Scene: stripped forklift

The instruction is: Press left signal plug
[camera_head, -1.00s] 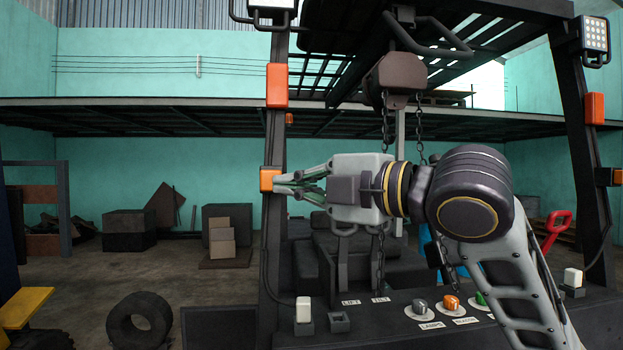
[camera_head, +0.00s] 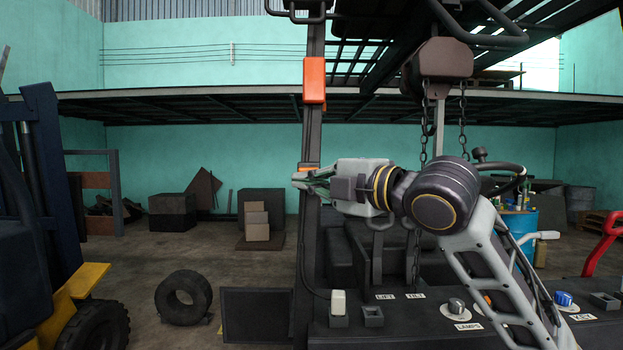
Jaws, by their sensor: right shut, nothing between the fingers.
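A white plug (camera_head: 338,302) stands upright in a dark socket at the left of the dashboard, a cable running from it to the left pillar. I take it as the left signal plug. An empty dark socket (camera_head: 373,316) is just right of it. My right gripper (camera_head: 300,180) is shut and empty, pointing left, well above the plug. Its fingers cross in front of the left pillar and hide most of the small orange signal lamp (camera_head: 310,166). I cannot tell whether they touch it. My left gripper is not in view.
The forklift's left pillar (camera_head: 312,120) rises beside the plug and carries an orange-red lamp (camera_head: 314,80). Chains and a hook block (camera_head: 437,68) hang behind my right arm. Lamp knobs and a red lever (camera_head: 602,245) are at right.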

